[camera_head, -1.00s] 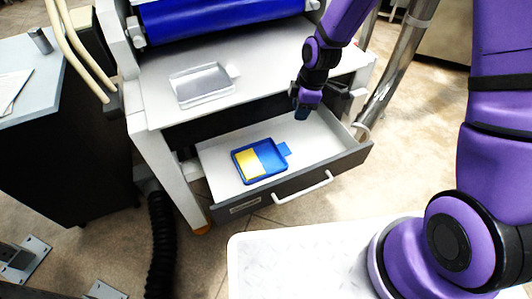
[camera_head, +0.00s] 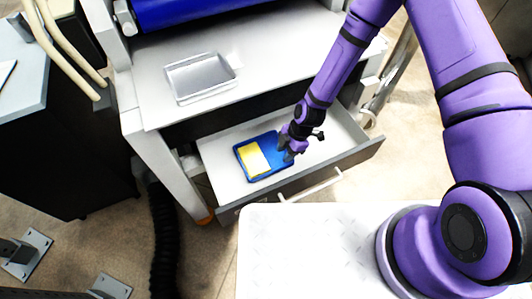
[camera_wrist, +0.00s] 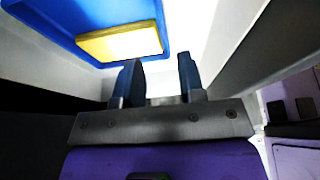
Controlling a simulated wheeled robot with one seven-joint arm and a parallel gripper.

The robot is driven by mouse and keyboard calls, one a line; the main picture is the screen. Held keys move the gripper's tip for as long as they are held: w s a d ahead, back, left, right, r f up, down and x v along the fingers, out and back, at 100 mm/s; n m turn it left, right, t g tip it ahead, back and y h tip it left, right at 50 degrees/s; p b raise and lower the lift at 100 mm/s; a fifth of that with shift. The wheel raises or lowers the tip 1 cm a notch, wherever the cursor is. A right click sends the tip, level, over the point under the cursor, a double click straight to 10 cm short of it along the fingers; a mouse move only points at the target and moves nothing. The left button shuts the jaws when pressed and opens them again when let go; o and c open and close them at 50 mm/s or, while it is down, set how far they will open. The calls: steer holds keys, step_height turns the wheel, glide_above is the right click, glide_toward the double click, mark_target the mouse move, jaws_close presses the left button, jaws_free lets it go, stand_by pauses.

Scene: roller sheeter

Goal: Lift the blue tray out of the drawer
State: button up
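The blue tray (camera_head: 273,156) lies flat in the open drawer (camera_head: 222,170), with a yellow block or sheet (camera_head: 252,159) on its left part. In the wrist view the tray (camera_wrist: 55,30) fills the upper left, with the yellow piece (camera_wrist: 120,43) near its edge. My gripper (camera_head: 289,152) is low in the drawer at the tray's right side, where the tray's tab is hidden. In the wrist view the two fingers of my gripper (camera_wrist: 160,70) stand apart, with pale drawer floor between them. Whether they touch the tray is unclear.
An empty clear or metal tray (camera_head: 200,78) lies on the white machine shelf (camera_head: 255,60) above the drawer. The drawer's front has a handle (camera_head: 312,187). The drawer floor is bare left of the tray. A dark cabinet (camera_head: 75,160) stands at left.

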mark_target(275, 170)
steer(key=shift+x, duration=4.65)
steer(key=shift+s+d+f, duration=0.1)
steer(key=shift+s+f, duration=0.05)
jaws_close()
